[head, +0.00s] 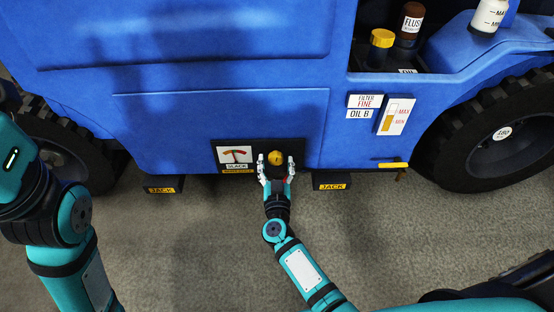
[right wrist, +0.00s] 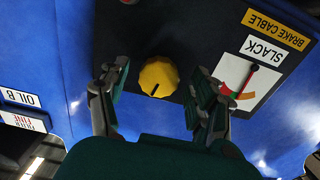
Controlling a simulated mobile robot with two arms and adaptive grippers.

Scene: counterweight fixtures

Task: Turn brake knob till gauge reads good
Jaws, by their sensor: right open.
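The yellow brake knob (head: 275,158) sits on a dark panel low on the blue vehicle side. In the right wrist view the knob (right wrist: 158,77) has a dark pointer mark on its face. My right gripper (head: 276,166) is open, with one finger on each side of the knob; the right wrist view shows gaps between fingers and knob. The gauge (head: 235,154) is a white plate left of the knob with a coloured arc. My left gripper is out of view.
A yellow BRAKE CABLE label (right wrist: 275,29) is beside the gauge. JACK blocks (head: 162,189) and (head: 332,186) stick out below the panel on both sides. Tyres (head: 500,140) stand at both ends. Filter and oil labels (head: 365,107) and bottles (head: 410,24) are up right.

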